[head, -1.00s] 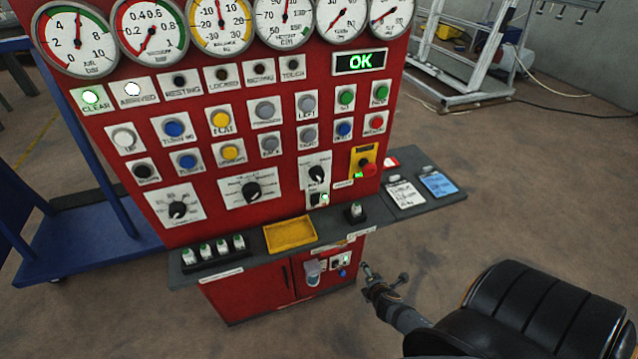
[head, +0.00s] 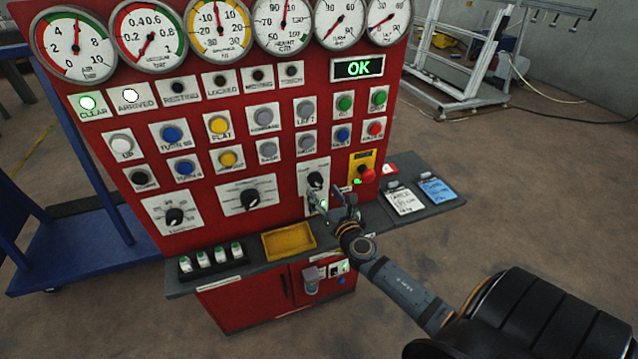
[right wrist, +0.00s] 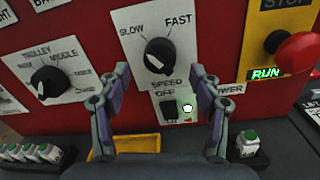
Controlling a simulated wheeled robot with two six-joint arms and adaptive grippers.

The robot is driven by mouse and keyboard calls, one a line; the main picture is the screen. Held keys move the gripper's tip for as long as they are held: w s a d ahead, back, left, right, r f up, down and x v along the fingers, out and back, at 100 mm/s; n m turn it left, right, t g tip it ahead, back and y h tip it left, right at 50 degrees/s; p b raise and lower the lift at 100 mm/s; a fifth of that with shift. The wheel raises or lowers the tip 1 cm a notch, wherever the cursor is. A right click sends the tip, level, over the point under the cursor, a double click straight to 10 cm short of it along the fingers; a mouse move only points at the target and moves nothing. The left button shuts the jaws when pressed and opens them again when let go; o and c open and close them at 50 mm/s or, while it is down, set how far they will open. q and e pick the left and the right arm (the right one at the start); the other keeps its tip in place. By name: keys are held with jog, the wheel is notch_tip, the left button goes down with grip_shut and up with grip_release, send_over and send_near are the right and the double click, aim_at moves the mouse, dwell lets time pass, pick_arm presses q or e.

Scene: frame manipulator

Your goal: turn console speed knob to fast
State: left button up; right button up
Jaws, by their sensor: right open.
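The black speed knob (head: 316,180) sits on a white plate on the red console (head: 215,112). In the right wrist view the speed knob (right wrist: 158,52) is below the words SLOW, at upper left, and FAST, at upper right. A pale mark shows on its lower part; I cannot tell its exact setting. My right gripper (head: 333,198) is open in front of this plate. In the right wrist view its two fingers (right wrist: 160,75) stand apart, below and to either side of the knob, with nothing between them. My left gripper is not in view.
The power switch (right wrist: 168,110) is just below the knob. A red stop button (head: 366,175) on a yellow plate is to the right. The trolley knob (head: 251,193) is to the left. A grey shelf with a yellow tray (head: 289,240) juts out below. The OK display (head: 358,67) is lit green.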

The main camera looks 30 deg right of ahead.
aim_at(319, 185)
jog(key=shift+w+d, duration=0.2)
jog(key=shift+w, duration=0.75)
jog(key=shift+w+d, duration=0.15)
jog(key=shift+w, duration=0.8)
jog(key=shift+c, duration=0.4)
